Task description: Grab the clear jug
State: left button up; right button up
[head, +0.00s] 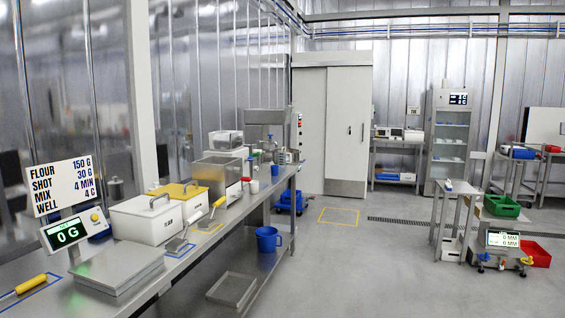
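I cannot make out a clear jug for certain in the head view. A small blue cup (275,170) stands near the bench's far end. Neither of my grippers is in view.
The bench holds a scale platform (117,263), a white lidded bin (146,218), a yellow-lidded bin (182,199) and a steel hopper (217,174). A small table (459,188) and a low cart (499,260) stand right. The middle floor is clear.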

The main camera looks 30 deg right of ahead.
aim_at(281, 154)
jog(key=i+l+z, duration=1.15)
jog(key=i, duration=0.2)
jog(key=i+z, duration=0.4)
jog(key=i, duration=0.15)
jog(key=i+u, duration=0.1)
jog(key=i, duration=1)
jog(key=i+l+u, duration=0.1)
jog(key=i, duration=1)
